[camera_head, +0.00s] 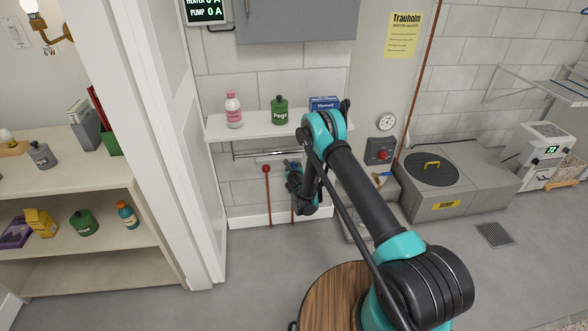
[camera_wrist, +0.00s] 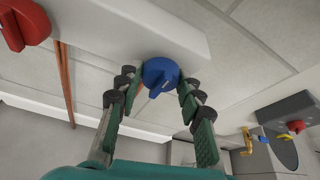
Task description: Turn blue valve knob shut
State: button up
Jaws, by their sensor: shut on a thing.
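The blue valve knob (camera_wrist: 161,72) is a round knob with a raised grip bar, high in the middle of the wrist view. My gripper (camera_wrist: 160,84) has its green, black-jointed fingers on either side of the knob, closed on it. The grip bar points down and slightly left in that view. In the head view my gripper (camera_head: 294,184) is low at the wall under the white shelf, and my arm and gripper mostly hide the knob there.
A red valve knob (camera_wrist: 24,22) is left of the blue one; it also shows in the head view (camera_head: 266,169). A copper pipe (camera_wrist: 65,85) runs beside it. The shelf (camera_head: 250,129) above holds a pink bottle (camera_head: 233,110), a green canister (camera_head: 280,110) and a blue box (camera_head: 323,103).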

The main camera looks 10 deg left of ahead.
jog(key=o, duration=1.1)
jog(key=shift+o, duration=0.2)
